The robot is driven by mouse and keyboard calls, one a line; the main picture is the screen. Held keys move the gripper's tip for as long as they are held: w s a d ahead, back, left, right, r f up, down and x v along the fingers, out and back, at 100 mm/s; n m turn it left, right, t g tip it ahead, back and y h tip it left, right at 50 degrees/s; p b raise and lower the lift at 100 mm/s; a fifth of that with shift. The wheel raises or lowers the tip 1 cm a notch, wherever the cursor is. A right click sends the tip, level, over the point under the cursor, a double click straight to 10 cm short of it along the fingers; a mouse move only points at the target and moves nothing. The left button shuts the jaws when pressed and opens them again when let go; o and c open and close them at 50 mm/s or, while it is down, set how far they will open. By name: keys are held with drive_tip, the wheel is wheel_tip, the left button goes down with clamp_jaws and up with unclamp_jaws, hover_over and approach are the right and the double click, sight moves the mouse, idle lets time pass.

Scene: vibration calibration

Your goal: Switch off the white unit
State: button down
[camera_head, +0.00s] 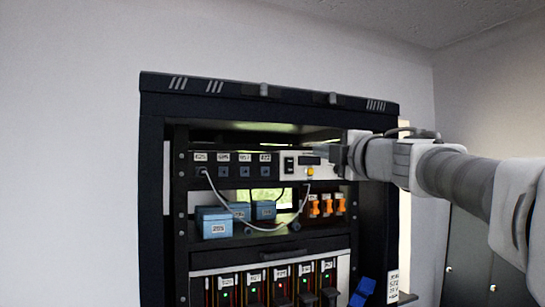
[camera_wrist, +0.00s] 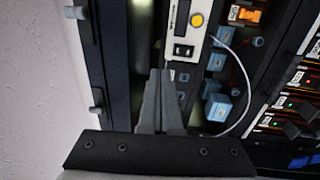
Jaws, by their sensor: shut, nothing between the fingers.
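The white unit (camera_head: 322,174) sits in the upper bay of a dark rack, right of a black socket panel. It has a dark display, a yellow round button (camera_head: 310,171) and a black rocker switch (camera_head: 289,165) on its left end. In the wrist view the white unit (camera_wrist: 197,38) appears turned on its side, with the yellow button (camera_wrist: 196,19) above the black switch (camera_wrist: 183,50). My gripper (camera_head: 335,153) is shut and empty in front of the unit's right part. In the wrist view my gripper's fingertips (camera_wrist: 160,73) appear just below-left of the switch; contact cannot be told.
The black socket panel (camera_head: 238,172) has a grey cable (camera_head: 213,190) looping from it. Blue boxes (camera_head: 215,223) and orange parts (camera_head: 327,206) stand on the shelf below. Lower are several modules with lights (camera_head: 279,285). The rack's dark frame (camera_head: 152,200) surrounds the bay.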

drive_tip(key=shift+s+d+r, duration=0.1)
drive_tip(key=shift+s+d, duration=0.1)
drive_tip(key=shift+s, duration=0.35)
drive_tip(key=shift+s+d+r, duration=0.1)
drive_tip(key=shift+s+d, duration=0.1)
drive_tip(key=shift+s, duration=0.35)
drive_tip(key=s+d+f+m+g+h+b, duration=0.1)
drive_tip(key=s+d+f+m+h, duration=0.15)
drive_tip(key=f+m, duration=0.4)
drive_tip(key=s+d+f+m+g+h+b, duration=0.1)
drive_tip(key=s+d+f+m+g+h, duration=0.1)
drive_tip(key=s+f+m+h, duration=0.45)
drive_tip(key=s+d+f+m+g+h+b, duration=0.1)
drive_tip(key=d+f+m, duration=0.1)
drive_tip(key=f+m, duration=0.5)
drive_tip(key=s+a+f+g+y, duration=0.1)
drive_tip(key=s+a+f+g, duration=0.2)
drive_tip(key=s+f, duration=0.2)
drive_tip(key=s+a+f+m+g+y+b, duration=0.1)
drive_tip(key=s+f, duration=0.5)
drive_tip(key=f, duration=0.6)
drive_tip(key=s+a+f+g+y, duration=0.2)
drive_tip(key=s+a+f+g, duration=0.2)
drive_tip(key=s+f, duration=0.2)
wheel_tip(320, 180, down, 3)
drive_tip(key=shift+a+r+m+g, duration=0.15)
drive_tip(key=shift+a+m+g, duration=0.15)
drive_tip(key=shift+g, duration=0.1)
